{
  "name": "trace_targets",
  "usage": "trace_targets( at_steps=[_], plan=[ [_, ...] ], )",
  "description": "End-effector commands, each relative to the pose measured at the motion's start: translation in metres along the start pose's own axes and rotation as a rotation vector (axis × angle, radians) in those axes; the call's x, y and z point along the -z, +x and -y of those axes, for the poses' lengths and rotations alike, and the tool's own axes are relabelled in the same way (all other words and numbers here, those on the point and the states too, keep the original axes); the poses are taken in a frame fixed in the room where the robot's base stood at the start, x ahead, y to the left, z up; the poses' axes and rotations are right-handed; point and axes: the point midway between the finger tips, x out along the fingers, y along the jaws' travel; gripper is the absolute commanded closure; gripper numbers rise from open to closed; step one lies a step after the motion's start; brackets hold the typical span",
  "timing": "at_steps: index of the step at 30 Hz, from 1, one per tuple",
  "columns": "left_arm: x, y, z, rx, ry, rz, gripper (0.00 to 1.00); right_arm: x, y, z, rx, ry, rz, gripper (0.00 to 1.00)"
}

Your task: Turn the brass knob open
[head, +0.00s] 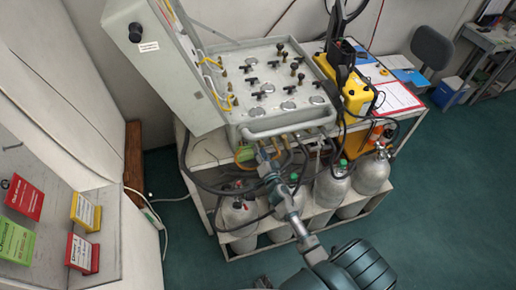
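The grey air panel (272,118) sits on top of a white cart, with its lid raised at the left. Its sloping face carries round gauges, black T-handles and small brass-coloured knobs (294,68) near the right side. Which of these is the brass knob of the task I cannot tell, nor how far it is turned. My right gripper (263,158) is in front of and below the panel's front edge, among hoses and brass-coloured fittings. Its fingertips are too small and cluttered to show if they are open or hold anything. My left gripper is not in view.
Gas cylinders (333,186) stand on the cart's lower shelf, with dark hoses looping in front. A yellow case (357,96) and a red-edged clipboard (398,97) lie right of the panel. A cabinet with coloured boxes stands at left. Green floor is clear at right.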

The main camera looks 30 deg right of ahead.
Motion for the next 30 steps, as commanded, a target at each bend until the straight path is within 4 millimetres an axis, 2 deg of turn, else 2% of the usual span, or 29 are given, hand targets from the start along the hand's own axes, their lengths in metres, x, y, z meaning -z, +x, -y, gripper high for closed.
trace_targets(
  at_steps=[3,6,12,15,20,23,24,26,30],
  plan=[
    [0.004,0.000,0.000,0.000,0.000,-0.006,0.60,0.005,0.015,-0.004,0.004,0.003,-0.003,0.64],
    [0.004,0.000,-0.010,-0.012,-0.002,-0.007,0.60,0.005,0.020,-0.003,0.003,0.002,-0.003,0.64],
    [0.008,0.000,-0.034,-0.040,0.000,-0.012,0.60,0.001,0.019,0.003,0.002,-0.005,-0.004,0.64],
    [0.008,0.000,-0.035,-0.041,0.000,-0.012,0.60,-0.001,0.018,0.005,0.001,-0.008,-0.003,0.61],
    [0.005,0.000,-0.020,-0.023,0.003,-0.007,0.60,-0.002,0.018,0.006,0.003,-0.009,-0.002,1.00],
    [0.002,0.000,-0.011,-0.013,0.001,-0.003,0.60,-0.001,0.018,0.004,0.002,-0.006,-0.001,1.00],
    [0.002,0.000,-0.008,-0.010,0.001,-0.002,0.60,0.000,0.018,0.002,0.002,-0.005,-0.001,0.75],
    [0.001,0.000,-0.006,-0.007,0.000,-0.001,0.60,0.000,0.019,0.002,0.002,-0.004,-0.001,0.64],
    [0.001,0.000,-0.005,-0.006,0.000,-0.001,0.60,0.002,0.019,-0.001,0.001,-0.001,-0.001,0.64]
  ],
)
